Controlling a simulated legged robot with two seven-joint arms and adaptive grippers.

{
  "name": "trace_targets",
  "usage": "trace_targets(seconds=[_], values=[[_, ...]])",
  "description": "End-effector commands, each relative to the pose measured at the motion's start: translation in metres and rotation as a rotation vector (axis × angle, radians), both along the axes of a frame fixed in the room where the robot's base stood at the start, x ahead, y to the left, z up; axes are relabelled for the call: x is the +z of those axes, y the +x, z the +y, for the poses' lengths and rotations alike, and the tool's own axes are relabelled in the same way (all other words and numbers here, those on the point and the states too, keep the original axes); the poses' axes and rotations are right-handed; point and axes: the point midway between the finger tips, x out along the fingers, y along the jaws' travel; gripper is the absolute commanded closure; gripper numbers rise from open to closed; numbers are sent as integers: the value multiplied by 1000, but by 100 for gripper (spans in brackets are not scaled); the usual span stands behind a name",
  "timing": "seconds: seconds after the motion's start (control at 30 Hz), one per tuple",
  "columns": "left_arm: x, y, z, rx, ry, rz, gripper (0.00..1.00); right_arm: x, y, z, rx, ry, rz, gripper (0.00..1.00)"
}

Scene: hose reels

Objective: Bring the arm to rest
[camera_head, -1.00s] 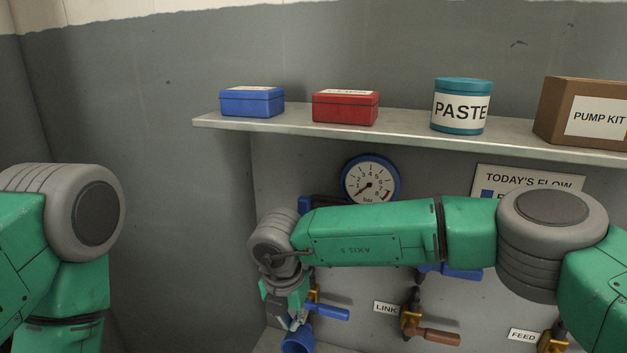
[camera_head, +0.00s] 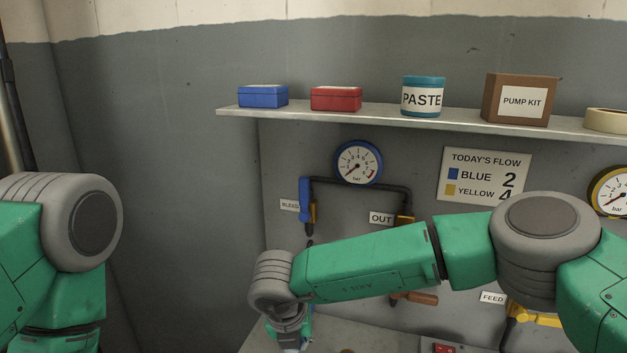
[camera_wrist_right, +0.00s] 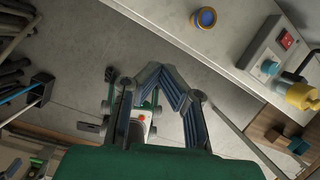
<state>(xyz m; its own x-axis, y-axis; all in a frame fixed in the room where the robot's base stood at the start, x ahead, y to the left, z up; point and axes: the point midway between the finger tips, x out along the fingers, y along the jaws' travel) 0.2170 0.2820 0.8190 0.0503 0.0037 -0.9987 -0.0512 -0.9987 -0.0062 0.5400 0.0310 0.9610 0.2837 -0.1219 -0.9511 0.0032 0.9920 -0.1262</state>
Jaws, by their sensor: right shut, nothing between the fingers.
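My right arm (camera_head: 370,265) reaches across the lower right of the head view, in front of the wall panel. Its gripper shows only in part at the bottom edge of that view. In the right wrist view, the fingers of my right gripper (camera_wrist_right: 167,80) are drawn together with nothing between them, in the air over the floor. My left arm (camera_head: 70,240) stands at the left edge of the head view. Its gripper is outside the picture.
A shelf (camera_head: 400,123) holds a blue box (camera_head: 262,98), a red box (camera_head: 335,100), a paste tub (camera_head: 422,100) and a pump kit carton (camera_head: 515,102). Gauges and pipes line the panel.

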Motion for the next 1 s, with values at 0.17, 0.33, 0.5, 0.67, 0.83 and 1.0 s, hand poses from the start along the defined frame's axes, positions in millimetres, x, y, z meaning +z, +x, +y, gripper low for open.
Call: trace_targets(seconds=[0.17, 0.33, 0.5, 0.67, 0.83, 1.0], values=[[-16, 0, 0, 0, 0, -1, 53, -45, -12, -19, 327, -154, -81, 100], [-32, 0, 0, 0, 0, 0, 53, -98, -31, -46, 764, -351, -133, 100], [-56, 0, 0, 0, 0, 0, 53, -172, -79, -97, 1400, -597, -107, 100], [-80, 0, 0, 0, 0, 0, 53, -231, -156, -171, 2080, -745, 6, 100], [-98, 0, 0, 0, 0, 0, 53, -257, -243, -247, 2659, -717, 134, 100], [-108, 0, 0, 0, 0, 0, 53, -256, -303, -296, 3004, -600, 191, 100]])
